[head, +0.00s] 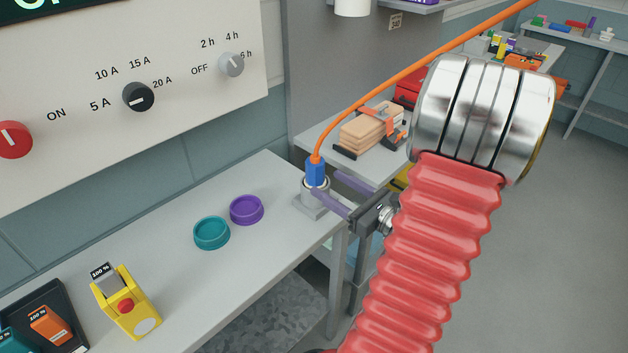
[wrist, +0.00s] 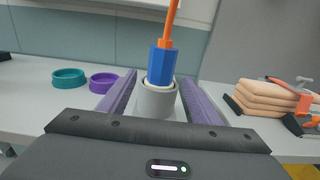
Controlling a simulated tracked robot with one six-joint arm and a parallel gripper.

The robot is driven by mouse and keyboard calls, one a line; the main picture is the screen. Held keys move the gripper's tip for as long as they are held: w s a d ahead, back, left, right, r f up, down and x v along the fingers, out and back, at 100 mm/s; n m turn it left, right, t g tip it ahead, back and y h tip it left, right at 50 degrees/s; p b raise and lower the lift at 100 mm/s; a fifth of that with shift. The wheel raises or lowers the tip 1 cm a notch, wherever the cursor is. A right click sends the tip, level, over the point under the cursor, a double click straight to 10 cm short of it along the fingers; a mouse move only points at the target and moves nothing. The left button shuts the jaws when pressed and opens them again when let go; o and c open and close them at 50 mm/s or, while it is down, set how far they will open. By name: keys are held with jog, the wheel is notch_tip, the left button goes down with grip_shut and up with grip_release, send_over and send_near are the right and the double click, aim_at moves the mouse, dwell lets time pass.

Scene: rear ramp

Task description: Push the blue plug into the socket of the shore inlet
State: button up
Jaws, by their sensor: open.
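The blue plug (head: 316,172) stands upright at the mouth of the grey shore inlet (head: 308,204), with an orange cable rising from its top. In the wrist view the plug (wrist: 160,66) has its lower end inside the pale ring of the inlet (wrist: 155,103); how deep it sits is hidden. The plug looks nearly straight in the wrist view. My gripper (head: 328,184) is open, its purple fingers spread on either side of the inlet and plug. In the wrist view the fingers show a gap to the inlet on the left; the right gap looks narrow.
Teal (head: 211,233) and purple (head: 246,210) rings lie left of the inlet on the grey bench (head: 265,175). A yellow device (head: 126,305) stands nearer. Clamped boards (head: 370,128) lie on a table behind. The orange cable (head: 430,57) runs up to the right, past my arm.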

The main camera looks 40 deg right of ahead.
aim_at(322, 180)
jog(key=shift+w+a, duration=0.1)
jog(key=shift+w, duration=2.4)
jog(key=shift+w, duration=0.1)
jog(key=shift+w+r, duration=0.2)
jog(key=shift+w, duration=2.3)
jog(key=shift+c, duration=0.5)
jog(key=c, duration=1.3)
